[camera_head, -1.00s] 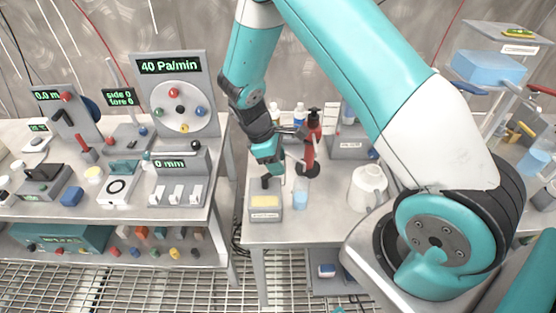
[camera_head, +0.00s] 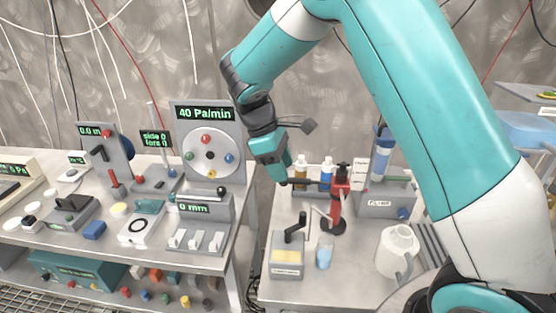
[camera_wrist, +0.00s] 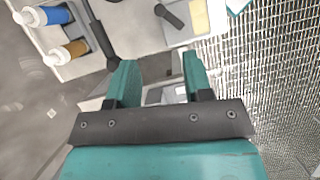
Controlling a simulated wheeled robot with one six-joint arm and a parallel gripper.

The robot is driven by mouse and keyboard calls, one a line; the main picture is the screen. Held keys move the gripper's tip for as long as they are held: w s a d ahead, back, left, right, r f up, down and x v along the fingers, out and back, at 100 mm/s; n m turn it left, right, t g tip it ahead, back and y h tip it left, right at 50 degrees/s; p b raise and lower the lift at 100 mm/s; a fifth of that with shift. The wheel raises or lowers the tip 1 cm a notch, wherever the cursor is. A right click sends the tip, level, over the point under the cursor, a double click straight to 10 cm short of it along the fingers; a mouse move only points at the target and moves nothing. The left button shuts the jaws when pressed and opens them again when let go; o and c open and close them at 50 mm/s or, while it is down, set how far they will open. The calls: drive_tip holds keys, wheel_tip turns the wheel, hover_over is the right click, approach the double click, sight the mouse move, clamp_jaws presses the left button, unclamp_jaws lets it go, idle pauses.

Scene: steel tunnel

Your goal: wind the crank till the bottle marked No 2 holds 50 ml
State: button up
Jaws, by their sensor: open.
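My gripper (camera_head: 283,180) is open and empty, above the back left of the small right-hand table; its two teal fingers (camera_wrist: 160,78) stand apart in the wrist view. A grey box with an upright black handle (camera_head: 295,231) and a pale yellow front panel (camera_head: 287,256) is in front of it; the handle also shows in the wrist view (camera_wrist: 173,15). I cannot tell whether this is the crank. An amber bottle (camera_head: 301,171) and a blue bottle (camera_head: 327,173) stand behind the gripper, also in the wrist view (camera_wrist: 70,50) (camera_wrist: 40,16). No number or level is readable on them.
A red stand (camera_head: 338,208), a beaker of light blue liquid (camera_head: 324,253) and a white jug (camera_head: 396,251) share the table. A labelled grey unit (camera_head: 383,203) stands behind them. The left bench holds a dial panel (camera_head: 208,145) reading 40 Pa/min and several devices.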

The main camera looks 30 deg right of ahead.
drive_tip(key=shift+v, duration=1.05)
drive_tip(key=shift+c, duration=0.2)
